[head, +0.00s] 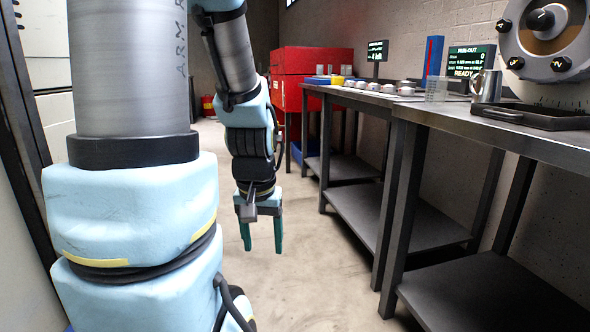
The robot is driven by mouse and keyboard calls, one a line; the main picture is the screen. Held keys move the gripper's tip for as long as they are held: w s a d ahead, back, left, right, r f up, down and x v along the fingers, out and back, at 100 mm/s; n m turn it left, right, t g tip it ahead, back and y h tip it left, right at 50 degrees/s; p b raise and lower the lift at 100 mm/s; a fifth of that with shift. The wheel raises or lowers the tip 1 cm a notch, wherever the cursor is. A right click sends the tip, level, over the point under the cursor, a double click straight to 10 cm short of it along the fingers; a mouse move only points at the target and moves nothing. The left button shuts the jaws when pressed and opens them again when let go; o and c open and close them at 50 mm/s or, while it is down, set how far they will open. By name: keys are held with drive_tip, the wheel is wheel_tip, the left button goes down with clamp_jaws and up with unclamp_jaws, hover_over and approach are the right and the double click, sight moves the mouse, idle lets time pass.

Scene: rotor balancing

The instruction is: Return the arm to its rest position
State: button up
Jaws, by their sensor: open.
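My gripper (260,236) hangs pointing down over the bare floor, left of the workbenches. Its two green fingers are apart, with nothing between them. My arm fills the left of the head view and folds down to the gripper. The gripper is clear of the benches and touches nothing that I can see.
A metal bench (455,121) on the right holds a black tray (545,117), a metal mug (487,86) and a clear beaker (437,89). A rotor disc (543,38) stands above. A red cabinet (312,62) is behind. Concrete floor (320,265) lies free between.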

wheel_tip(320, 180, up, 30)
drive_tip(key=p, duration=3)
drive_tip(key=shift+s+r, duration=0.15)
drive_tip(key=shift+s, duration=0.1)
drive_tip(key=shift+a, duration=0.1)
